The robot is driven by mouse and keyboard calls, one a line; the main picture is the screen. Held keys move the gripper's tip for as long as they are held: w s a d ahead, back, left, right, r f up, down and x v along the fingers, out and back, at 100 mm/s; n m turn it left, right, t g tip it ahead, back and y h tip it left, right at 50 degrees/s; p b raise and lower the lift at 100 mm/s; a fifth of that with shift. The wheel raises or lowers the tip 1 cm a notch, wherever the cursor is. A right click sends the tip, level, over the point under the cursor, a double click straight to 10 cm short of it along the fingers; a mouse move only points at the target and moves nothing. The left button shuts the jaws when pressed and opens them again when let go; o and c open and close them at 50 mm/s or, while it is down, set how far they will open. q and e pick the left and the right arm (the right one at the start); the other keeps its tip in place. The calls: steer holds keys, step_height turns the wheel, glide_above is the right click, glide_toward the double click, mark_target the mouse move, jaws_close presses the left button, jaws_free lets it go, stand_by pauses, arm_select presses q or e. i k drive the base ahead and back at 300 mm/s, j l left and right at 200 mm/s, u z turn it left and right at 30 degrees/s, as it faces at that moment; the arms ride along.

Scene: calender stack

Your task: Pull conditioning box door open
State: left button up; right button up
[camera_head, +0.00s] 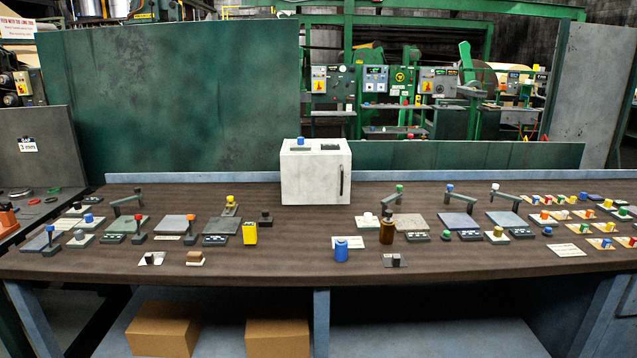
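The conditioning box (309,176) is a white, box-shaped cabinet at the back middle of the brown workbench. Its front door is shut flush, with a dark vertical handle (341,181) near the door's right edge. A blue knob (301,141) and a dark panel (328,147) are on its top. Neither of my grippers shows in the head view, and nothing touches the handle.
The bench (284,258) is clear just in front of the box. A yellow block (250,233), a blue cylinder (341,251) and a brown bottle (387,230) stand nearer the front. Small fixtures with levers and plates spread to both sides. A blue ledge (230,177) runs behind.

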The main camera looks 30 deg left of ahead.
mark_target(307, 179)
steer(key=u, duration=1.1)
steer(key=i+z, duration=0.5)
steer(key=i, duration=0.15)
steer(key=i+j+z, duration=0.25)
steer(key=i+z, duration=0.25)
steer(key=i, duration=0.1)
